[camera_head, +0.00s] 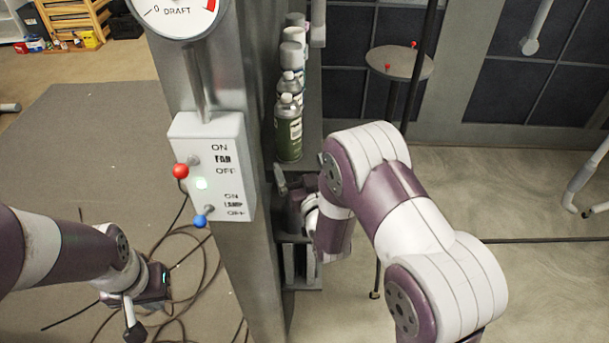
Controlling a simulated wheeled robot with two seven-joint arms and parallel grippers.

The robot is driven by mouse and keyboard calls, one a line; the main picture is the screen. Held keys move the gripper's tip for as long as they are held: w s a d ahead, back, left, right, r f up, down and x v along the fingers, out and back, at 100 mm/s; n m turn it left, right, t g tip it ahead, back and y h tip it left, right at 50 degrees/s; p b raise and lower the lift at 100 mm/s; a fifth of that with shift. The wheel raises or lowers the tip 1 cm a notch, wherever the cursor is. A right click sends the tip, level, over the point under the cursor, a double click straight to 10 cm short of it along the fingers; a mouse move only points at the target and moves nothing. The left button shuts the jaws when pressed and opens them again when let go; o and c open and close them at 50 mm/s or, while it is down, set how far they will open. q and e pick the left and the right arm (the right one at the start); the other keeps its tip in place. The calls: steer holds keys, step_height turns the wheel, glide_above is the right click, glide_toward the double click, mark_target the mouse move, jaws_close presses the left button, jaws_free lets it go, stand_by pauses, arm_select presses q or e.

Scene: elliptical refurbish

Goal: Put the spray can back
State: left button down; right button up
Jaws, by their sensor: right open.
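Several spray cans stand upright in a row on a narrow shelf behind the grey metal column. The nearest is a green can (288,135) with a grey-white cap; others with pale caps (292,55) line up behind it. My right gripper (284,184) is just below the green can, beside the column. It is open and no can shows in it; the column and my wrist partly hide it. My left gripper (136,316) is low at the lower left, above the mat, away from the cans.
The column (250,75) carries a draft gauge (178,12) and a switch box (213,165) with red and blue toggles, between my two arms. Cables (190,245) lie on the dark mat. A round stool (400,63) stands behind right. Floor at right is open.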

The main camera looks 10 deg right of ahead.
steer(key=s+d+g, duration=0.2)
steer(key=s+g, duration=0.6)
steer(key=s, duration=0.4)
steer(key=s+d+g+h, duration=0.1)
steer(key=s+d+g, duration=0.1)
steer(key=s+g, duration=0.6)
steer(key=s, duration=0.3)
steer(key=shift+s+d+f+g, duration=0.2)
steer(key=shift+s+f+g, duration=0.1)
steer(key=shift+s+f, duration=0.1)
steer(key=shift+s, duration=0.15)
steer(key=shift+c, duration=0.3)
